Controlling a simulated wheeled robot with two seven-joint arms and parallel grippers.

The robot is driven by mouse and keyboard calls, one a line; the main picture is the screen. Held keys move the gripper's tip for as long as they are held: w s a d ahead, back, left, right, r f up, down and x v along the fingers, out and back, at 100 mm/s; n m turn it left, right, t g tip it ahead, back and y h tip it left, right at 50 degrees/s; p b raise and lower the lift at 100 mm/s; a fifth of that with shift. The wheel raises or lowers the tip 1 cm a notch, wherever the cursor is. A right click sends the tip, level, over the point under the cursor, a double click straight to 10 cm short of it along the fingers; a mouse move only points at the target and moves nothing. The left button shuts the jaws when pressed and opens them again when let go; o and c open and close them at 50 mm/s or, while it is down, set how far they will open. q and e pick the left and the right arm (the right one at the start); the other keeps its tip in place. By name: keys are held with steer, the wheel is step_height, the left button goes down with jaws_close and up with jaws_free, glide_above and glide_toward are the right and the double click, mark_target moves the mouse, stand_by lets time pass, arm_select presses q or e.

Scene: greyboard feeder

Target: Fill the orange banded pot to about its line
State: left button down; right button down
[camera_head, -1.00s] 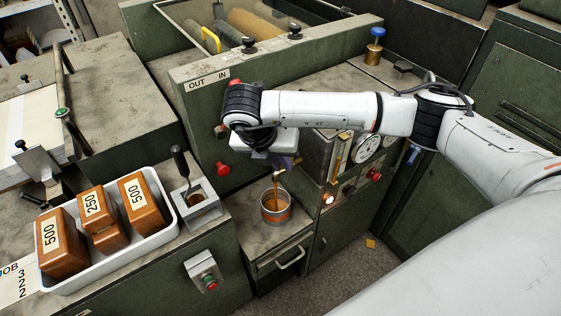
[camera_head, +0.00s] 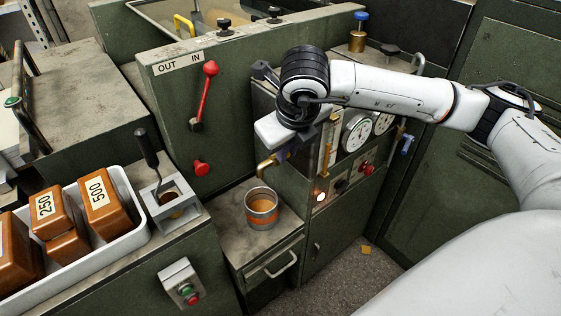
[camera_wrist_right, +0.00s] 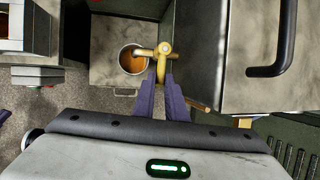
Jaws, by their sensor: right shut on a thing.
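The grey pot with an orange band (camera_head: 261,211) stands upright on the low stand under a brass spout (camera_head: 264,169). Amber liquid lies inside it below the rim; a fill line cannot be made out. No stream falls from the spout. In the right wrist view, the pot (camera_wrist_right: 122,63) has the spout's end over it. My right gripper (camera_head: 281,156) is at the tap, above and right of the pot. In the wrist view, its purple fingers (camera_wrist_right: 160,84) are shut on the brass tap handle (camera_wrist_right: 161,68).
A white tray (camera_head: 140,240) of labelled brown blocks stands at the left. A red lever (camera_head: 204,95) and red knob (camera_head: 201,168) are on the green panel behind. Gauges (camera_head: 355,134) sit right of the tap. The stand's top (camera_head: 232,222) is clear around the pot.

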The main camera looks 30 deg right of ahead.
steer(key=shift+d+n+y+b, duration=0.3)
steer(key=shift+d+n+b, duration=0.2)
steer(key=shift+n+b, duration=0.3)
steer(key=c, duration=1.8)
jaws_free()
steer(key=v, duration=1)
steer(key=shift+s+r+p, duration=0.2)
steer(key=shift+p, duration=0.15)
steer(key=shift+d, duration=0.1)
